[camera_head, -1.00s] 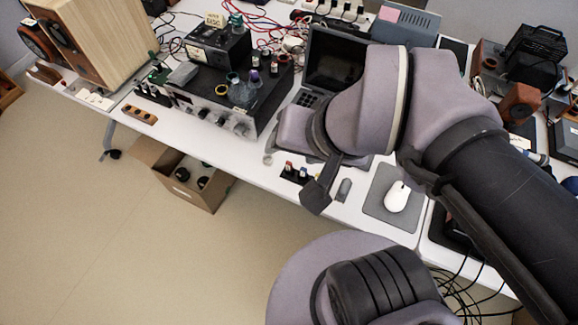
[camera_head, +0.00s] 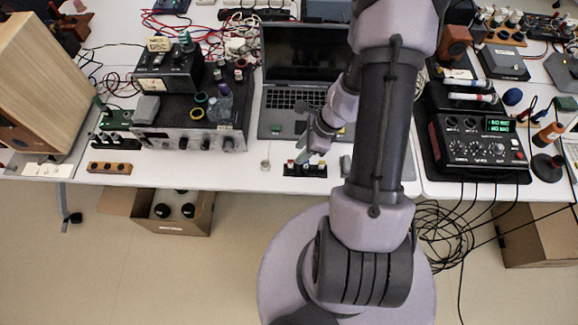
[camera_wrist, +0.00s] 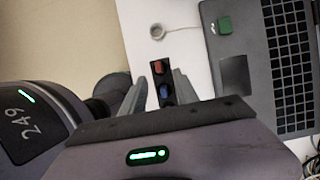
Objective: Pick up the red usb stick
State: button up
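The red usb stick (camera_wrist: 158,67) stands in a small black holder (camera_wrist: 154,79) in the wrist view. A blue stick (camera_wrist: 164,91) stands in the same holder, nearer my gripper. My gripper (camera_wrist: 159,77) is open, with one finger on each side of the holder in the picture and nothing held. I cannot tell how far the fingertips are above the sticks. In the head view the holder (camera_head: 305,171) lies near the table's front edge, with the red stick at its left end (camera_head: 290,164). My gripper (camera_head: 310,152) is just above and behind it, partly hidden.
A laptop (camera_head: 300,70) stands open behind the holder. A roll of tape (camera_head: 265,165) lies to its left. An amplifier-like box (camera_head: 195,125) stands further left. A black device with displays (camera_head: 475,145) is at right. Bare white table (camera_head: 235,172) shows left of the holder.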

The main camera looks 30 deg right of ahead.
aim_at(291, 160)
jog(key=b+x, duration=0.1)
jog(key=x, duration=0.2)
jog(key=b+x, duration=0.2)
jog(key=x, duration=0.2)
jog(key=shift+w+a, duration=0.1)
jog(key=shift+a, duration=0.2)
jog(key=shift+r, duration=0.1)
grip_shut()
